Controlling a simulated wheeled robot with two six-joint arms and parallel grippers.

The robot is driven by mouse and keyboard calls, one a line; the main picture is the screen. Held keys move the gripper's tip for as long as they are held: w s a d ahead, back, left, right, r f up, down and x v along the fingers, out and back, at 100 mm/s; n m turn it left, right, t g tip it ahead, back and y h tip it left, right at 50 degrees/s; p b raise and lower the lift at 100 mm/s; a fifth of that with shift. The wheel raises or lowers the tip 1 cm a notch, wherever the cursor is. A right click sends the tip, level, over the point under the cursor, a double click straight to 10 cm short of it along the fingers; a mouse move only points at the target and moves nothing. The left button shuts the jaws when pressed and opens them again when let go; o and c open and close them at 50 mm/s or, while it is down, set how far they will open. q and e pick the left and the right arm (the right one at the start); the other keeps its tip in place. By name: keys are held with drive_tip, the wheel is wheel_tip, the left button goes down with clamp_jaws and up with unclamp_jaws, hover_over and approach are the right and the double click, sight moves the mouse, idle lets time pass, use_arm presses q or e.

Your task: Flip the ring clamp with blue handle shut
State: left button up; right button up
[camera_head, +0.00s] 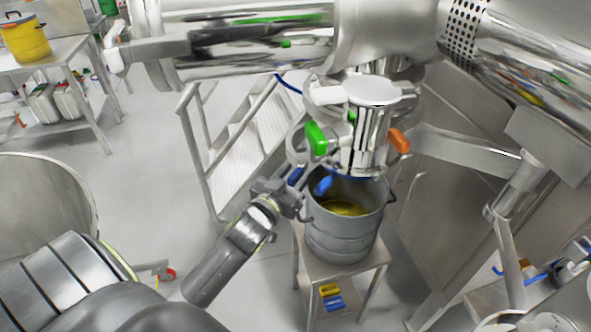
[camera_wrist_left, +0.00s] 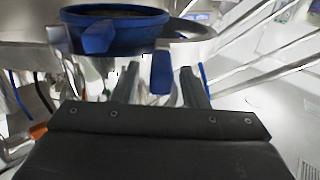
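The ring clamp's blue handle (camera_head: 296,176) shows under the steel outlet, above a bucket. In the left wrist view the blue handle (camera_wrist_left: 161,73) hangs down between the two fingertips, with gaps showing on both sides. My left gripper (camera_head: 300,186) is open at the handle; I cannot tell whether a finger touches it. A metal band of the clamp (camera_wrist_left: 192,29) reaches out to the right beside a round blue part (camera_wrist_left: 125,22). A second blue tab (camera_head: 322,186) is close by. How far the clamp stands open is hard to tell. My right gripper is not in view.
The outlet also carries a green handle (camera_head: 316,138) and an orange handle (camera_head: 399,141). A steel bucket (camera_head: 340,238) with yellow contents stands on a small stand (camera_head: 350,264) below. Steps with rails (camera_head: 230,150) are behind; a large steel vessel (camera_head: 45,205) is at left.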

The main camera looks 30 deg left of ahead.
use_arm(q)
drive_tip(key=shift+w, duration=0.35)
clamp_jaws()
